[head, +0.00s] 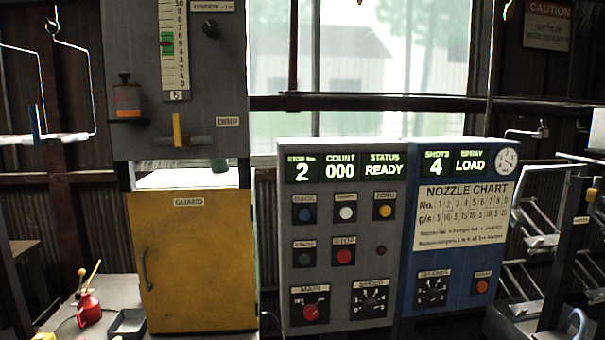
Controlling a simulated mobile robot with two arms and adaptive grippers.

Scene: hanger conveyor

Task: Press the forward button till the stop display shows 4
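A grey control panel (330,290) stands at the centre of the head view. Its stop display (302,171) shows 2. The count display (340,171) shows 000 and the status display (384,170) shows READY. Below are a blue button (305,214), a white button (347,213) and a yellow button (385,211). A green button (304,256) and a red stop button (344,256) sit lower. Most button labels are too small to read surely, so I cannot tell which is forward. Neither of my grippers is in view.
A blue panel (410,270) adjoins on the right; its shots display (436,166) shows 4 and its spray display (470,162) LOAD. A yellow guard door (190,262) stands left. A wire hanger (93,90) hangs far left. A red oil can (89,308) stands bottom left.

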